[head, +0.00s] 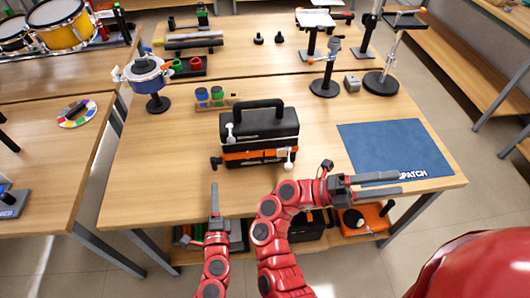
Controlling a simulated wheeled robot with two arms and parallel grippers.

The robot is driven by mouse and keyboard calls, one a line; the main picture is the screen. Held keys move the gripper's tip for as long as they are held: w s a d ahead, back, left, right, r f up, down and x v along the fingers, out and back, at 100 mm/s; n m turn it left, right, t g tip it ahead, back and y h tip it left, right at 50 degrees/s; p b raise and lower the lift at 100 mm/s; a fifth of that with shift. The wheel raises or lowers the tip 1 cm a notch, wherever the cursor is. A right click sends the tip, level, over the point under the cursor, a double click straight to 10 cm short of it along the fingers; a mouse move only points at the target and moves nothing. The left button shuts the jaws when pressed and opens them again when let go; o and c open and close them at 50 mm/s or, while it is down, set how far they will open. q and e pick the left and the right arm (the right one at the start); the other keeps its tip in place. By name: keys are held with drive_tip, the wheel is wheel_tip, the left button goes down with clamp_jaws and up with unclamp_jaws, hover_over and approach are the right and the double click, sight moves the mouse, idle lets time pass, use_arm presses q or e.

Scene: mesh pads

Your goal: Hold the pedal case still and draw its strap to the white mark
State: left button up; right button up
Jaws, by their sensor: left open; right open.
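The black pedal case (259,123) stands upright on the middle table, its handle raised. An orange strap (256,155) runs across its lower front. A white-tipped piece (289,157) sits at the strap's right end, and a white fitting is on the case's upper left. I cannot tell a white mark apart from these. My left gripper (214,190) is open and empty at the table's front edge, below and left of the case, not touching it. My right gripper (402,182) is open and empty, pointing right over the blue mat's front edge, apart from the case.
The blue mat (390,147) lies right of the case. Behind the case are a rack with small jars (212,97), a blue clamp stand (150,82), and a black-based stand (325,82). A grey block (352,83) sits nearby. Tabletop left of the case is clear.

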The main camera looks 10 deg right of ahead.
drive_tip(key=w+a+f+n+t+y, duration=0.4)
drive_tip(key=w+a+f+t+y, duration=0.2)
drive_tip(key=w+f+y, duration=0.3)
drive_tip(key=w+a+r+n+t+y, duration=0.1)
drive_tip(key=w+a+n+t+y, duration=0.2)
drive_tip(key=a, duration=0.5)
drive_tip(key=w+a+r+n+t+y, duration=0.1)
drive_tip(key=w+a+n+y, duration=0.1)
drive_tip(key=w+a+y, duration=0.35)
drive_tip(key=shift+h, duration=0.55)
drive_tip(key=x, duration=0.5)
drive_tip(key=a+x, duration=0.1)
drive_tip(key=x, duration=0.4)
drive_tip(key=w+a+f+x, duration=0.1)
drive_tip(key=x, duration=0.4)
drive_tip(key=shift+d+f, duration=0.1)
drive_tip(key=shift+f, duration=0.2)
clamp_jaws()
drive_tip(key=shift+w, duration=0.1)
